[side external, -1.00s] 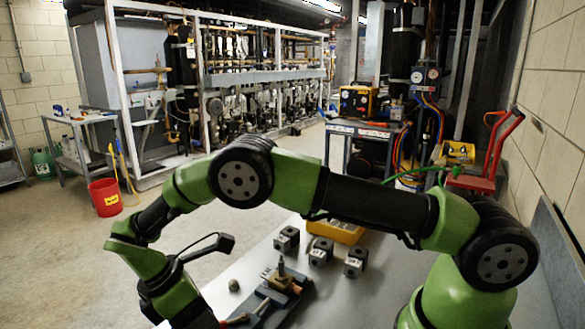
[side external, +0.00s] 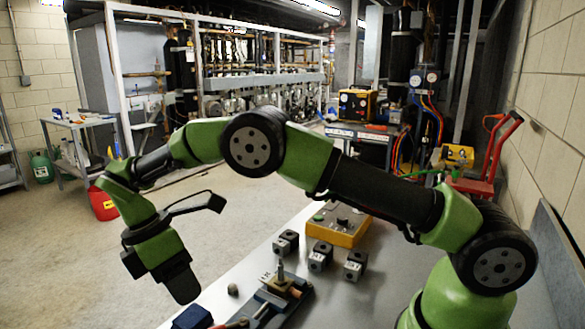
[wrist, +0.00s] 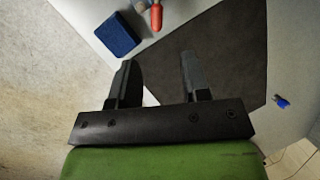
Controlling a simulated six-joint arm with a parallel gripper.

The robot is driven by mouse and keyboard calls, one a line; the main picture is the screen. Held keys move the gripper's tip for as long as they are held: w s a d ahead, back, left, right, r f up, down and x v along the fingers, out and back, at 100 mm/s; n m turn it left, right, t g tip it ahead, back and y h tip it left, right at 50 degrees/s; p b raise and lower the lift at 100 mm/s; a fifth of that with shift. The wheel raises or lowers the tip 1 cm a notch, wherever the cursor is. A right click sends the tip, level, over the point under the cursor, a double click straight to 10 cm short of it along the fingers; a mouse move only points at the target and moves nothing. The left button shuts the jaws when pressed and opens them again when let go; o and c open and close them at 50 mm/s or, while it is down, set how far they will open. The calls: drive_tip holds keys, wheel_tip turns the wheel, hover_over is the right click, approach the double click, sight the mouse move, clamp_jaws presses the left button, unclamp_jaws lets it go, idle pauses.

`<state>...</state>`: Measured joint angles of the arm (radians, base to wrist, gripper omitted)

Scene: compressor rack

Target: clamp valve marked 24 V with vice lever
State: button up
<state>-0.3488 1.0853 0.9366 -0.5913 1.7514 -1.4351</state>
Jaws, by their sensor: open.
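The vice (side external: 268,306) stands on the bench at the bottom of the side view. A brass-brown valve with an upright grey stem (side external: 281,268) sits at its jaws; I cannot tell how tightly they grip it. Three grey valve blocks stand behind it: left (side external: 286,242), middle (side external: 320,256) and right (side external: 355,265). I cannot read a 24 V mark on any of them. The orange lever handle (wrist: 156,15) shows at the top of the wrist view. My gripper (wrist: 158,62) is open and empty, apart from the handle. In the side view my gripper (side external: 183,292) is left of the vice.
A blue block (wrist: 119,34) lies beside the lever handle. A small grey knob-like piece (side external: 233,290) stands left of the vice. A yellow box with buttons (side external: 340,228) is behind the valve blocks.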

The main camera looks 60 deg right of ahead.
drive_tip(key=s+f+y, duration=0.1)
drive_tip(key=f, duration=0.2)
drive_tip(key=s+d+f, duration=0.1)
drive_tip(key=f, duration=0.2)
drive_tip(key=s+f+m+t+y, duration=0.1)
drive_tip(key=f, duration=0.2)
drive_tip(key=shift+s+d+f+y, duration=0.2)
drive_tip(key=shift+s+d+y, duration=0.05)
drive_tip(key=shift+d+y, duration=0.1)
drive_tip(key=n, duration=0.1)
drive_tip(key=s+n, duration=0.1)
drive_tip(key=n, duration=0.1)
drive_tip(key=s+n+h, duration=0.1)
drive_tip(key=shift+a, duration=0.35)
drive_tip(key=v, duration=1.1)
drive_tip(key=s+d+r+m+t+y, duration=0.1)
drive_tip(key=s+d+r+m+t, duration=0.2)
drive_tip(key=s+r+m, duration=0.2)
drive_tip(key=s+d+r+m+t+y, duration=0.1)
drive_tip(key=s+d+r+m+t, duration=0.2)
drive_tip(key=s+r+m, duration=0.3)
drive_tip(key=shift+s+d+r+m+t, duration=0.3)
drive_tip(key=shift+d+r+m, duration=0.2)
drive_tip(key=shift+r+m, duration=1.9)
drive_tip(key=shift+w+r+n, duration=0.1)
drive_tip(key=shift+r+n, duration=0.35)
drive_tip(key=shift+n, duration=0.05)
